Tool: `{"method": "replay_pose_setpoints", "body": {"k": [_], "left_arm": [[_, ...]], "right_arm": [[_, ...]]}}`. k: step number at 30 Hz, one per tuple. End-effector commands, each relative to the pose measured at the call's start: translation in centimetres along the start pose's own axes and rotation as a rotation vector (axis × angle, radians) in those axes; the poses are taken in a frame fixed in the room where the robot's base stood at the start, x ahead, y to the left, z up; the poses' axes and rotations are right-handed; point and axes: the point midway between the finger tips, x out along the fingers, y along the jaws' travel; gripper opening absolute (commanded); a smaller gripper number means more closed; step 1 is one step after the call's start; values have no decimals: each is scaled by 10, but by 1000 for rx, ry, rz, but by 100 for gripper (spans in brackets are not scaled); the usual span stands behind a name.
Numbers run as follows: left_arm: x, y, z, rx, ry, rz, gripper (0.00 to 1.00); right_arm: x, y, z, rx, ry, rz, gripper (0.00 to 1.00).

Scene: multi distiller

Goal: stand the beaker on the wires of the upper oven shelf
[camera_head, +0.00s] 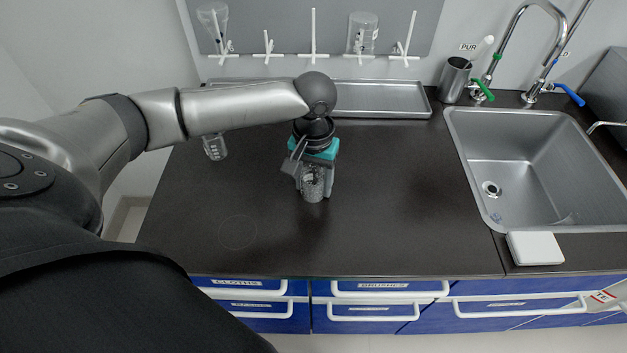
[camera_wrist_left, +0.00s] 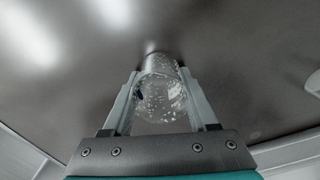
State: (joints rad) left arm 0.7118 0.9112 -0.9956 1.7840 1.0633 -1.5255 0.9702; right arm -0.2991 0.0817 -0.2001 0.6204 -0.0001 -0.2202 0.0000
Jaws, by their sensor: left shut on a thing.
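My left gripper (camera_head: 314,180) reaches over the dark counter from the left and is shut on a clear glass beaker (camera_head: 313,190). In the left wrist view the beaker (camera_wrist_left: 162,95) sits between the two fingers (camera_wrist_left: 161,110), speckled with droplets. Whether its base touches the counter, I cannot tell. Another small glass vessel (camera_head: 215,147) stands on the counter beneath my left arm; the arm partly covers it. No oven or wire shelf is in either view. My right gripper is not in view.
A steel tray (camera_head: 385,97) lies along the back of the counter, under a peg rack (camera_head: 313,45) holding glassware. A metal cup (camera_head: 455,78) stands beside the taps. The sink (camera_head: 530,160) is at right, with a white block (camera_head: 535,248) before it. The counter's front left is clear.

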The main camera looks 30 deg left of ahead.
Motion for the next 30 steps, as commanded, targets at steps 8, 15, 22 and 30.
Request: {"method": "replay_pose_setpoints", "body": {"k": [8,15,22,30], "left_arm": [[2,0,0,0,-1,0,82],[2,0,0,0,0,0,89],[-14,0,0,-1,1,0,89],[-73,0,-1,0,3,2,89]], "right_arm": [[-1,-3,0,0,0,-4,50],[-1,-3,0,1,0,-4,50],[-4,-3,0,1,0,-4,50],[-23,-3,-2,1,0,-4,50]]}}
